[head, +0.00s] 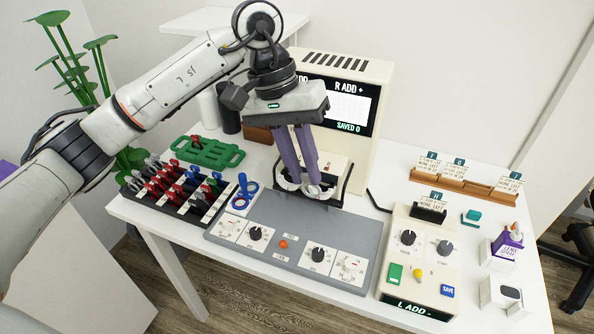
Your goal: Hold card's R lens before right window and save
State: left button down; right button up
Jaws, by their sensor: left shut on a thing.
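My left gripper (311,190) reaches down in front of the cream eye-test machine (365,75), its purple fingers shut on a small, mostly hidden whitish thing. Whether that is a lens I cannot tell. The machine's screen (347,103) shows "R ADD +" and "SAVED 0". The windows are mostly hidden behind the gripper. A lens rack (170,207) at the left holds several red, blue and grey lenses. A card (433,197) stands in a black holder on the right console (423,265); its small print is unreadable. The console has a blue SAVE button (447,291). My right gripper is not in view.
A grey panel (290,240) with dials and an orange button lies in front of the machine. A green tray (207,152) and a blue tool (243,188) lie left. A wooden stand (463,187) with cards and a purple-white box (506,246) stand right. A cable crosses near the console.

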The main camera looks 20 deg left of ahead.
pick_arm(q)
notch_tip(320, 180, down, 6)
jog(key=w+b, duration=0.2)
jog(key=b, duration=0.1)
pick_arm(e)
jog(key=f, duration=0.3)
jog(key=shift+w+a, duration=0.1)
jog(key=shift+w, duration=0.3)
pick_arm(q)
jog(key=shift+w+r, duration=0.1)
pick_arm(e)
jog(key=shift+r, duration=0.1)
pick_arm(q)
jog(key=shift+b, duration=0.5)
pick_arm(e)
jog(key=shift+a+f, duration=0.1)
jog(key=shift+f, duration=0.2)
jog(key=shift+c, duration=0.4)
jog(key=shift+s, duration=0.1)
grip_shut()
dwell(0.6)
